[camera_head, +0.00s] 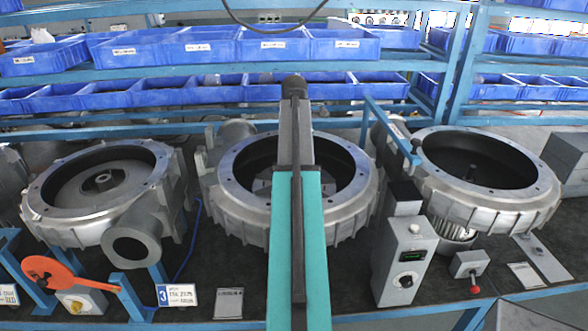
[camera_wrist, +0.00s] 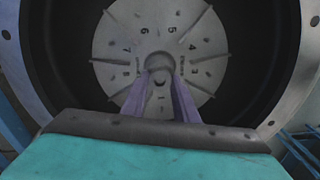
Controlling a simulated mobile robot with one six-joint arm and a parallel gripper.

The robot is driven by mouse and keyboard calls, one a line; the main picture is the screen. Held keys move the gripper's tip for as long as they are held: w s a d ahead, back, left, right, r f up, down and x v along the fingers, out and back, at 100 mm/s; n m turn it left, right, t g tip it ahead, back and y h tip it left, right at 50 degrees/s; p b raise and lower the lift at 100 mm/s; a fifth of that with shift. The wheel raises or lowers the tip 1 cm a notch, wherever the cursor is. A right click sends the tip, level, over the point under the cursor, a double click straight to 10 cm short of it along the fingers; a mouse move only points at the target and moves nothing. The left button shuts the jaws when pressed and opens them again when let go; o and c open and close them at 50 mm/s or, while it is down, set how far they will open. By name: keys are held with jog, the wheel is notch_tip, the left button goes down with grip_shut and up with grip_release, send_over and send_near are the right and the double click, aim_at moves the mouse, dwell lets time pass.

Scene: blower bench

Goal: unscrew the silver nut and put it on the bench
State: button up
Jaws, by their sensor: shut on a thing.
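In the wrist view, the silver nut (camera_wrist: 159,61) is a small round grey piece at the centre of a grey disc (camera_wrist: 115,45) with radial slots and numbers. The disc sits inside the dark bowl of a blower housing. My gripper (camera_wrist: 160,74) reaches to the centre, its two fingers shut on the nut. Whether the nut is still seated on the disc is unclear. In the head view, my arm covers the middle of the centre blower housing (camera_head: 233,213), and hides the nut and my fingertips.
Another open blower housing (camera_head: 60,222) stands left and one (camera_head: 505,215) right. A grey control box (camera_head: 405,265) is right of centre, and an orange-red paddle (camera_head: 55,272) is front left. Blue bins (camera_head: 190,50) fill the racks behind. Bare dark bench (camera_head: 345,275) shows in front.

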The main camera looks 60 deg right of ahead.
jog(key=n, duration=0.3)
jog(key=shift+n, duration=0.4)
jog(key=n, duration=0.3)
jog(key=shift+n, duration=0.4)
jog(key=n, duration=0.4)
jog(key=shift+n, duration=1.9)
jog(key=shift+c, duration=0.3)
jog(key=shift+c, duration=0.2)
jog(key=o, duration=0.9)
jog(key=shift+c, duration=0.2)
